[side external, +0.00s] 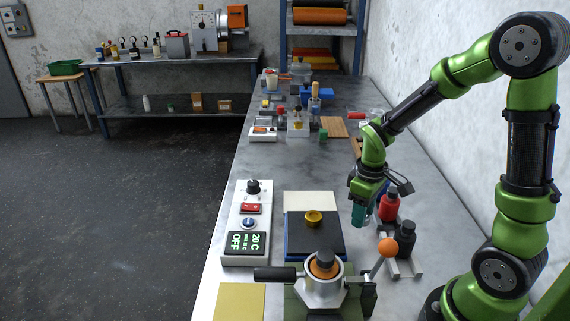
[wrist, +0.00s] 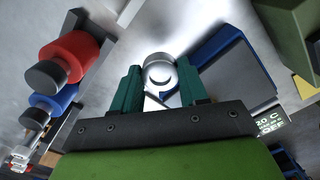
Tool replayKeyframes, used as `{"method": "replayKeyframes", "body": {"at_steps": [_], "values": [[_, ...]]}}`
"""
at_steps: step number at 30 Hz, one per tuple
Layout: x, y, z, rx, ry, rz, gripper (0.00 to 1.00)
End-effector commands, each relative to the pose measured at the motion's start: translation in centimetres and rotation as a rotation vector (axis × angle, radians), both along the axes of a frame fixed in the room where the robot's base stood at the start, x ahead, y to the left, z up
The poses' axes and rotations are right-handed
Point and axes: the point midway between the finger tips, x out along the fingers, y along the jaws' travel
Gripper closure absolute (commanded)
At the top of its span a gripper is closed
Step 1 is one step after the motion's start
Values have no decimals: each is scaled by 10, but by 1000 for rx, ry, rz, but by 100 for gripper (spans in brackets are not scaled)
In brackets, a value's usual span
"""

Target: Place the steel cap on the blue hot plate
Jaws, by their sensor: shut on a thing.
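The steel cap (wrist: 159,72) is a round silver piece between the teal fingers of my gripper (wrist: 160,88) in the wrist view. My gripper (side external: 361,213) is shut on it, pointing down just right of the hot plate in the side view, where the fingers largely hide the cap. The blue hot plate (side external: 300,249) has a blue edge and a dark top. A small yellow round piece (side external: 314,217) shows over the top's back part.
A red drum (side external: 389,207) and a darker one (side external: 405,236) stand in a rack right of my gripper. A control box (side external: 245,243) reading OFF and 20 C stands left of the plate. A metal fixture (side external: 323,287) with an orange-knobbed lever (side external: 388,248) stands in front.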

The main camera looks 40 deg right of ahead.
Motion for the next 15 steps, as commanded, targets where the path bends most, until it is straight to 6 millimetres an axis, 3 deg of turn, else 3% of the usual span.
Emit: {"method": "replayKeyframes", "body": {"at_steps": [4,9,15], "values": [[19,31,16,0,-7,100,93],[44,83,53,0,-9,140,93],[51,118,92,1,-7,53,93]]}}
